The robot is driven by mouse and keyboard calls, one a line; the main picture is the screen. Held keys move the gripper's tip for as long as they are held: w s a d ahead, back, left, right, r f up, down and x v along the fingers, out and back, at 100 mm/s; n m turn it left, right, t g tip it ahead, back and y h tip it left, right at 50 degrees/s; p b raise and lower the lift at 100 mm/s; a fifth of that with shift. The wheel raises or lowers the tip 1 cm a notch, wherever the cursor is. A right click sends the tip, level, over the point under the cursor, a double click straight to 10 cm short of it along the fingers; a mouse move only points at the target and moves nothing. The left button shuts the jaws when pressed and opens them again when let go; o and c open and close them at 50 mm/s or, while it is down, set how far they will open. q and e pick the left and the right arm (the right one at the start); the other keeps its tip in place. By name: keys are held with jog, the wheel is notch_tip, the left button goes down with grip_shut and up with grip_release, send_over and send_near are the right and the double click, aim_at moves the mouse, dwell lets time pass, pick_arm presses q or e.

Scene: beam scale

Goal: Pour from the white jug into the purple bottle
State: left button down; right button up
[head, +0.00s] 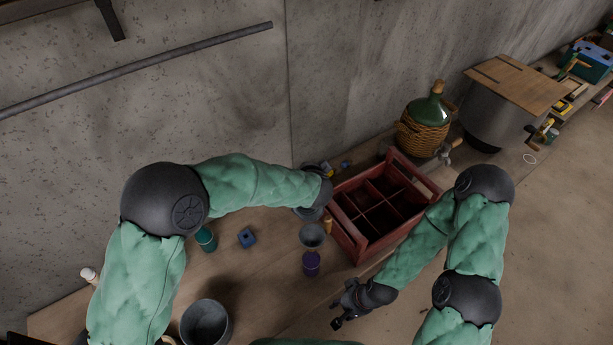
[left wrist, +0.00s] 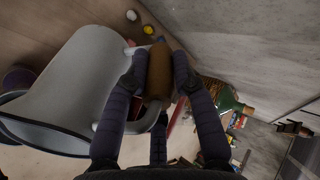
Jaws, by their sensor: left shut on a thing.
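The white jug (left wrist: 72,85) looks pale grey and fills the left of the left wrist view. My left gripper (left wrist: 158,78) is shut on its brown handle (left wrist: 159,72), one finger on each side. In the head view the jug (head: 312,236) is just behind the purple bottle (head: 311,262). I cannot tell whether the jug touches the bench. A purple piece, likely the bottle (left wrist: 17,80), shows partly behind the jug in the left wrist view. My left fingers are mostly hidden in the head view. My right gripper (head: 337,315) looks open and empty, near the bench's front edge.
A red divided crate (head: 346,236) stands right of the jug. A teal bottle (head: 206,240), a blue block (head: 247,237) and a dark bucket (head: 205,323) are to the left. A wicker-covered green demijohn (head: 424,130) stands behind. The bench between block and bottle is clear.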

pick_arm(q)
jog(key=shift+s+d+t+b, duration=0.2)
jog(key=shift+s+t+b, duration=0.95)
jog(key=shift+b, duration=2.1)
jog(key=shift+r, duration=0.2)
jog(key=shift+w+d+f+b, duration=0.15)
jog(key=shift+d+b, duration=0.1)
jog(key=shift+b, duration=0.4)
jog(key=shift+s+d+r+t+y+b, duration=0.25)
jog(key=shift+s+r+t+b, duration=0.4)
jog(key=shift+b, duration=1.85)
dwell(1.4)
